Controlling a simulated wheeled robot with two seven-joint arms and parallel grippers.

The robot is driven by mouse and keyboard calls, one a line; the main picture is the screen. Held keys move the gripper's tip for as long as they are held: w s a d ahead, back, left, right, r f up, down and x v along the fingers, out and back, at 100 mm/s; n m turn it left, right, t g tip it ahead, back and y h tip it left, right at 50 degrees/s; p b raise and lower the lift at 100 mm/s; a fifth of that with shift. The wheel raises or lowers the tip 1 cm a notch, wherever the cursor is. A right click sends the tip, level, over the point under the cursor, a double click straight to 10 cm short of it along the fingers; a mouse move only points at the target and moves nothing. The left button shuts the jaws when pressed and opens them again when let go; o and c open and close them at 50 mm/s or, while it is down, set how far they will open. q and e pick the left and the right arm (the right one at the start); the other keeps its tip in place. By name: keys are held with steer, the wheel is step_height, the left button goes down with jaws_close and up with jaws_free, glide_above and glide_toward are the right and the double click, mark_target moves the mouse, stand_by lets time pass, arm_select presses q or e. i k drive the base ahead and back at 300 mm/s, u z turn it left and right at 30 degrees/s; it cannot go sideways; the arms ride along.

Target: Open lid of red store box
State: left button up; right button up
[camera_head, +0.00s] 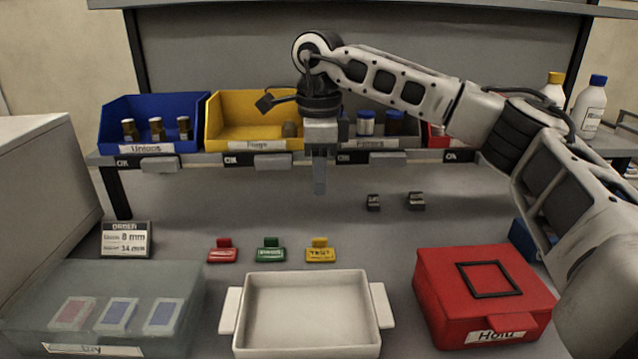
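The red store box (436,307) stands at the right front of the bench, with a white label on its front. Its red lid (535,289) is down, and a black square frame (489,279) lies on top of it. My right gripper (320,188) points down at the picture's middle, in front of the shelf of bins, well up and to the left of the red box. Its fingers show as one narrow grey shape, so their opening cannot be told. Nothing shows held in it. My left gripper is not in view.
A white tray (307,352) with side handles stands left of the red box. A translucent box (40,300) is at the front left. Red, green and yellow tags (320,255) lie behind the tray. My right forearm spans the upper right, partly hiding a blue object (521,240).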

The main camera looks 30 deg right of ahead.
mark_target(512, 313)
steer(key=k, duration=1)
